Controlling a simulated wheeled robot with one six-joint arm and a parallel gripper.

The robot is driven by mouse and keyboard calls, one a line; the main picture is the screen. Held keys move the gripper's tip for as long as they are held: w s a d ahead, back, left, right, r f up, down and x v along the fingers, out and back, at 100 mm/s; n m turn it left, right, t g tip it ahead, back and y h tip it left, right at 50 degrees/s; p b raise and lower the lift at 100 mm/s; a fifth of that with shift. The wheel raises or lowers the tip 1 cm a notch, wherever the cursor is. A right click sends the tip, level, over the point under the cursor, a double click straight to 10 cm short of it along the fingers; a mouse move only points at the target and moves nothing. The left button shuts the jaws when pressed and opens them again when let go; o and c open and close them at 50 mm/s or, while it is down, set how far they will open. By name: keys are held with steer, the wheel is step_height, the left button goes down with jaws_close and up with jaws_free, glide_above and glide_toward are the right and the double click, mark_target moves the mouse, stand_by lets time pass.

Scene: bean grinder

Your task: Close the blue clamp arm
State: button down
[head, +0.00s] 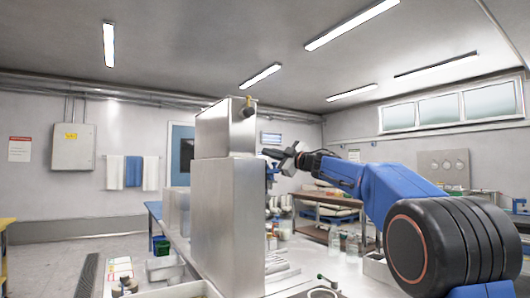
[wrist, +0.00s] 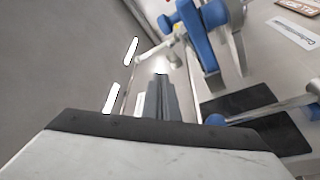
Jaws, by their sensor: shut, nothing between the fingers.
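The grinder (head: 228,200) is a tall stainless steel box in the middle of the head view. Small blue clamp parts (head: 271,172) show at its right side, partly hidden. In the wrist view the blue clamp arm (wrist: 196,38) is near the top, right of centre, with a rounded blue end and metal links around it. My gripper (head: 272,153) is at the grinder's upper right side, just above the blue parts. In the wrist view its dark fingers (wrist: 160,82) are shut and empty, left of the clamp arm. I cannot tell whether they touch it.
A metal bar with a blue joint (wrist: 216,119) crosses the right of the wrist view, over a dark plate (wrist: 262,118). Labels (wrist: 292,32) are on the pale surface at upper right. In the head view, bottles (head: 350,243) stand on the bench right of the grinder.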

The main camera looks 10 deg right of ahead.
steer(key=w+d+f+m+t+h, duration=0.1)
steer(key=d+f+m+t+h, duration=0.2)
steer(key=m, duration=1)
steer(key=shift+d+f+t+h, duration=0.25)
steer(key=shift+f+h, duration=0.45)
steer(key=shift+f, duration=0.75)
steer(key=shift+m, duration=0.3)
steer(key=shift+f, duration=0.1)
